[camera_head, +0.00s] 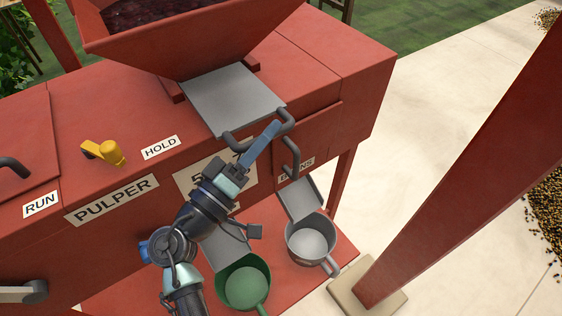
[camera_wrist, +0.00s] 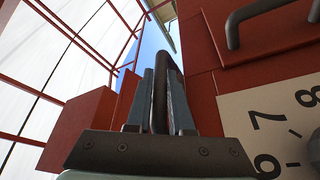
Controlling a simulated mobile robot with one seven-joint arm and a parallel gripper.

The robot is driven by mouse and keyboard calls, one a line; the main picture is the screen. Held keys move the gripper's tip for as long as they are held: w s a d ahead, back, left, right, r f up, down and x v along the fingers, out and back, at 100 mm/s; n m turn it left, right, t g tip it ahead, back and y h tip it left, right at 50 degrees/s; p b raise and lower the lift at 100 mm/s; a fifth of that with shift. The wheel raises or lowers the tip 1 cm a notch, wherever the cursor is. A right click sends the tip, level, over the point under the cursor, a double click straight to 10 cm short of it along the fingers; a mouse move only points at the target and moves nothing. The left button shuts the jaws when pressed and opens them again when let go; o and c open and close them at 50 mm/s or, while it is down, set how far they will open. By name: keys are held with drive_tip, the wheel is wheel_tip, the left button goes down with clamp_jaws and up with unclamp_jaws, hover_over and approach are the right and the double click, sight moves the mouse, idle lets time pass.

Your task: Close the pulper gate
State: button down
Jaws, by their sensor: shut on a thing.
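The pulper gate (camera_head: 233,98) is a flat grey plate under the hopper of the red pulper (camera_head: 52,150). It sticks out over the machine's top towards the front edge. Its dark bar handle (camera_head: 234,144) runs along the plate's front end. My gripper (camera_head: 272,129) is shut on the right part of this handle. In the wrist view, the fingers (camera_wrist: 160,90) stand on both sides of a dark bar. The gate's inner end is hidden beneath the hopper.
The red hopper (camera_head: 180,42) holds dark cherries. A yellow lever (camera_head: 103,152) sits between the RUN and HOLD labels. Below the front, a green cup (camera_head: 245,284) and a grey cup (camera_head: 310,242) stand on a red shelf. A red post (camera_head: 460,170) rises at right.

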drive_tip(key=shift+w+a+f, duration=0.1)
drive_tip(key=shift+w+a, duration=0.5)
drive_tip(key=shift+w, duration=0.1)
drive_tip(key=c, duration=0.8)
unclamp_jaws()
drive_tip(key=b+v, duration=0.1)
drive_tip(key=v, duration=1.2)
drive_tip(key=shift+b, duration=0.3)
